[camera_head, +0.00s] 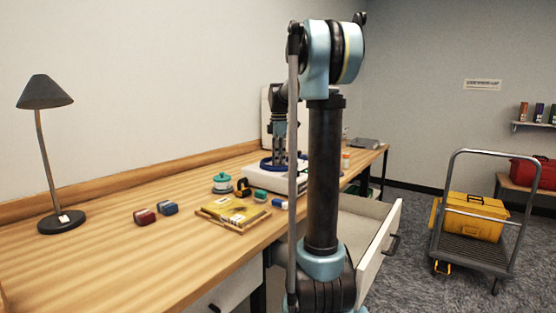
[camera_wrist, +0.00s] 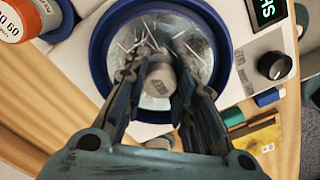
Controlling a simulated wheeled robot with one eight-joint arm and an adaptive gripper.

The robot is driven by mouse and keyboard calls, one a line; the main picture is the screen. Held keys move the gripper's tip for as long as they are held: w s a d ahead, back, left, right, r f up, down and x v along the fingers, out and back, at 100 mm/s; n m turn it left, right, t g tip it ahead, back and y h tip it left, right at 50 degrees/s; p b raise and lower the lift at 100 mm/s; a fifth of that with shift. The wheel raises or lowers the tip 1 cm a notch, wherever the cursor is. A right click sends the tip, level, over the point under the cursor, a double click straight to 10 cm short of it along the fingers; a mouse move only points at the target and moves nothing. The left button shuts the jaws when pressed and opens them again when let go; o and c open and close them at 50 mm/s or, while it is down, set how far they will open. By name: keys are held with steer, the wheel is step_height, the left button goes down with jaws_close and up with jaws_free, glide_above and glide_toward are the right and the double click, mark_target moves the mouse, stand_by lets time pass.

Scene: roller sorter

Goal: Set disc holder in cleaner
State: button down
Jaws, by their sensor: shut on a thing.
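The cleaner (camera_head: 258,172) is a white box on the wooden bench with a blue-rimmed round basin (camera_wrist: 98,62). Its dark dial (camera_wrist: 274,65) and a lit display (camera_wrist: 268,10) show in the wrist view. The disc holder (camera_wrist: 159,79) has a grey round knob and thin pale wires spreading around it. My gripper (camera_wrist: 161,62) points down and is shut on the knob, with the holder inside the basin's outline as seen from above. My gripper also shows over the cleaner in the head view (camera_head: 279,150). The fingers hide part of the holder, and I cannot tell whether it touches the basin floor.
An orange-and-white bottle (camera_wrist: 12,22) stands close to the cleaner. In front lie a wooden tray (camera_head: 232,214) with a yellow packet, a teal-lidded pot (camera_head: 222,182) and small blocks. A lamp (camera_head: 50,160) stands left. A drawer (camera_head: 372,235) hangs open below the bench.

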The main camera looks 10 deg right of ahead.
steer(key=shift+f, duration=0.1)
steer(key=c, duration=1.3)
jaws_free()
step_height(320, 180, up, 12)
steer(key=shift+r, duration=0.1)
